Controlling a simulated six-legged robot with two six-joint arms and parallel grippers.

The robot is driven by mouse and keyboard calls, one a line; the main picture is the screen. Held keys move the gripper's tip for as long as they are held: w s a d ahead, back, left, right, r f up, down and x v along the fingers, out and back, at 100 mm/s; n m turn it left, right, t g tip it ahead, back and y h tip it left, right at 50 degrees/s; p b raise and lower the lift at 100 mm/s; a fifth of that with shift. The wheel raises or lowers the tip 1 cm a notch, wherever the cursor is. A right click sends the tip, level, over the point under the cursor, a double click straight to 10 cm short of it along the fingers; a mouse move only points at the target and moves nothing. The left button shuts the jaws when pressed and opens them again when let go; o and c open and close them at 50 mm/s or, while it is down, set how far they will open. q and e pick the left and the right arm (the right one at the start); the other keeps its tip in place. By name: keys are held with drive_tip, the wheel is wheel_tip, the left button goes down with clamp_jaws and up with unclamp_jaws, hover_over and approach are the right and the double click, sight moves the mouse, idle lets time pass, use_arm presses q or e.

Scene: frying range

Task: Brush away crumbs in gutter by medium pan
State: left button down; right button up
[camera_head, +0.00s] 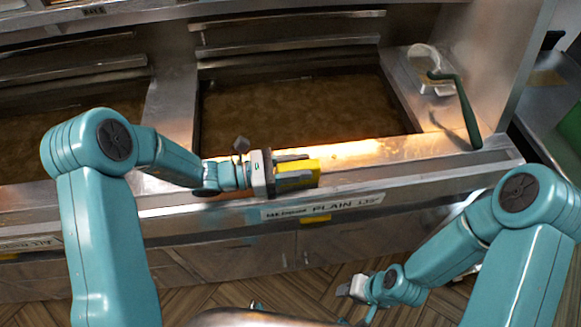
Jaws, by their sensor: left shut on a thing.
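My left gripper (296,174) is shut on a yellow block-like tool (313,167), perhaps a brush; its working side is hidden. It holds the tool over the gutter (430,160), the metal channel along the front of the range.
A green-handled scoop (461,108) rests on the right ledge, its handle reaching the front edge. Another oil vat (70,110) lies to the left. The label strip (322,206) runs along the front panel. The gutter right of the tool is free.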

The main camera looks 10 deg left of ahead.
sight(320, 165)
use_arm(q)
drive_tip(key=shift+x, duration=0.95)
drive_tip(key=shift+b+x, duration=0.6)
drive_tip(key=shift+x, duration=1.4)
drive_tip(key=shift+b+x, duration=1.1)
drive_tip(key=shift+x, duration=2.1)
drive_tip(key=shift+b+x, duration=0.5)
drive_tip(key=shift+x, duration=1.35)
drive_tip(key=shift+v, duration=5.1)
drive_tip(key=shift+b+v, duration=0.35)
drive_tip(key=shift+v, duration=1.45)
drive_tip(key=shift+p+v, duration=0.35)
drive_tip(key=shift+v, duration=3.05)
drive_tip(key=shift+b+x, duration=0.3)
drive_tip(key=shift+x, duration=3.2)
drive_tip(key=shift+b+x, duration=0.65)
drive_tip(key=shift+x, duration=0.8)
drive_tip(key=shift+b+x, duration=0.75)
drive_tip(key=shift+x, duration=3)
